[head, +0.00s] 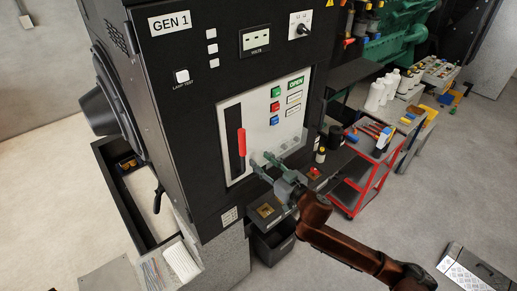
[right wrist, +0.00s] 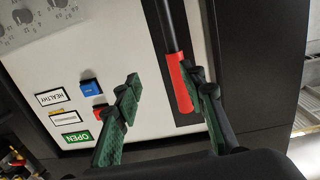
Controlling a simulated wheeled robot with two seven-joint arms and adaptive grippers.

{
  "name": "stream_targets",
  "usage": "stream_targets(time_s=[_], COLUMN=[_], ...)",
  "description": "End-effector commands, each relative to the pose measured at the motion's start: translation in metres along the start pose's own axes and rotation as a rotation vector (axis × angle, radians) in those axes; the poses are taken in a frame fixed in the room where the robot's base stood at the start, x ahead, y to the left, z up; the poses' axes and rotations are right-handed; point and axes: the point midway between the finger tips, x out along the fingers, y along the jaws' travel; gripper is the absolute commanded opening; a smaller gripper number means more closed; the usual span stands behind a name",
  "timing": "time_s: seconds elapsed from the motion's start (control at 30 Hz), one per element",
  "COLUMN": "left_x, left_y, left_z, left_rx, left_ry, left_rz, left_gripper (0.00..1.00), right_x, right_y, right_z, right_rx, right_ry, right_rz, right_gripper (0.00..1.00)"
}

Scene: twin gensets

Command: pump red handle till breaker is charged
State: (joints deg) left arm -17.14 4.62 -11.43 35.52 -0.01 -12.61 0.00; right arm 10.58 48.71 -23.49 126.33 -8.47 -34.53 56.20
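The red handle (head: 241,142) hangs upright on a dark lever in a slot at the left of the pale breaker panel (head: 262,140) on the GEN 1 cabinet. My right gripper (head: 260,161) is open and empty, just right of and below the handle. In the right wrist view the red handle (right wrist: 181,90) appears between the fingers (right wrist: 160,84), close beside the right one; I cannot tell whether they touch. The panel has green, red and blue buttons, a green OPEN label (head: 296,83) and small labels, one reading HEALTHY (right wrist: 56,93). My left gripper is not in view.
A ledge with a red button (head: 314,172) and small bottles juts out below the panel. A red cart (head: 372,160) with tools stands to the right. Open floor lies in front of the cabinet.

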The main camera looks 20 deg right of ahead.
Motion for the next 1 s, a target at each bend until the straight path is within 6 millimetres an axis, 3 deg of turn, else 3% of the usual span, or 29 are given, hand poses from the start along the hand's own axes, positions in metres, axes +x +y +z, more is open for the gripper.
stream_targets(time_s=[0.03, 0.2, 0.7, 1.0], left_x=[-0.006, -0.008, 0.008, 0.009], left_y=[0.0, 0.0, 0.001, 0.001], left_z=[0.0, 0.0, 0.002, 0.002], left_rx=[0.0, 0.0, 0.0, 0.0], left_ry=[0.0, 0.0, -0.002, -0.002], left_rz=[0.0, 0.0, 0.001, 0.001], left_gripper=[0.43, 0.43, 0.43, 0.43], right_x=[-0.001, 0.0, 0.076, 0.086], right_y=[-0.007, -0.02, -0.024, -0.024], right_z=[-0.019, -0.041, -0.044, -0.045], right_rx=[-0.004, 0.001, 0.002, 0.002], right_ry=[0.02, 0.048, 0.05, 0.048], right_rz=[-0.02, -0.053, -0.053, -0.053], right_gripper=[0.38, 0.38, 0.38, 0.38])
